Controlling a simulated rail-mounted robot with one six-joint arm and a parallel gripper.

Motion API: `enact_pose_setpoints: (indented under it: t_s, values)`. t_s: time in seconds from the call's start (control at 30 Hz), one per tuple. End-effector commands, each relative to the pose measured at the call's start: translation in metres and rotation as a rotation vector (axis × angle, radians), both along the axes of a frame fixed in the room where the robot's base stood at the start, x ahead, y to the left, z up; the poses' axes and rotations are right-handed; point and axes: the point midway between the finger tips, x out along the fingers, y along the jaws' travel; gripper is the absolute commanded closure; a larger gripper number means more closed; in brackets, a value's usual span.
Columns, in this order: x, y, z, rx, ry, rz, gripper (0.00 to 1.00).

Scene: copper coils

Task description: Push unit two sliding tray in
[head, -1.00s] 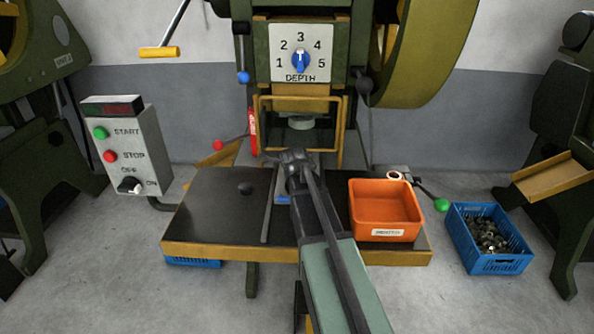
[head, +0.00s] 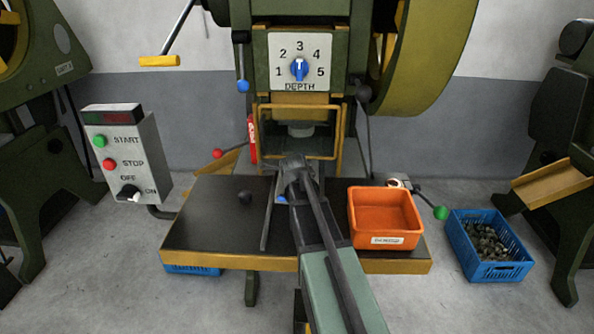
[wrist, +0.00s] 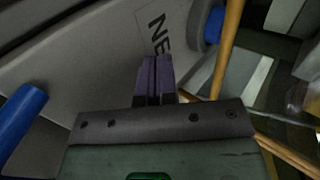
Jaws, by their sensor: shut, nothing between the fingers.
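The sliding tray sits on a slide in front of the press opening in the head view. My gripper and arm cover most of it; a small blue part (head: 282,199) shows to the left of the gripper. My gripper (head: 291,162) is just in front of the yellow guard frame (head: 261,133). In the wrist view the gripper (wrist: 155,62) is shut and empty, its tips over a pale grey surface (wrist: 100,60) lettered "NE". A blue cylinder (wrist: 20,115) shows at left. I cannot tell whether the fingertips touch the tray.
An orange bin (head: 384,216) stands on the right of the dark table (head: 215,220). A blue crate (head: 488,245) with metal parts is on the floor at right.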

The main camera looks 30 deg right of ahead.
Motion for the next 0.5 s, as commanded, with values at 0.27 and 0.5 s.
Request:
enact_pose_setpoints:
  t_s: [0.27, 0.5]
  values:
    - [-0.049, 0.033, 0.064, 0.0, 0.0, 0.0, 1.0]
    - [-0.058, 0.039, 0.071, 0.0, 0.0, -0.001, 0.91]
